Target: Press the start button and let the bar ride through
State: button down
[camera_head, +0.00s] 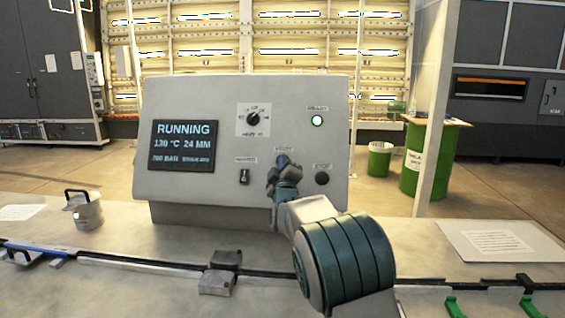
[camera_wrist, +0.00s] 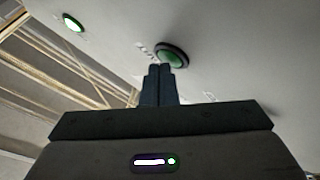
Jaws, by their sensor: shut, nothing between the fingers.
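The grey control panel (camera_head: 215,110) has a screen (camera_head: 183,146) that reads RUNNING, 130 °C and 24 MM. My gripper (camera_head: 281,160) is in front of the panel's lower middle, closed and empty. In the wrist view its fingertips (camera_wrist: 160,69) are at the lower edge of a green button (camera_wrist: 174,57) with a dark ring. I cannot tell whether they touch it. In the head view my gripper hides this button. A long dark bar or rail (camera_head: 130,263) runs across the bench and passes a small metal block (camera_head: 220,272); my arm covers part of its right side.
The panel also has a lit green lamp (camera_head: 317,121), a dial (camera_head: 253,119), a switch (camera_head: 244,176) and a black knob (camera_head: 322,178). A metal pot (camera_head: 87,212) and a blue-handled tool (camera_head: 35,252) are at left. A paper sheet (camera_head: 500,241) and green clips (camera_head: 455,306) are at right.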

dwell(0.4)
jog(key=shift+s+r+b, duration=0.35)
jog(key=shift+s+b, duration=0.15)
jog(key=shift+s, duration=0.25)
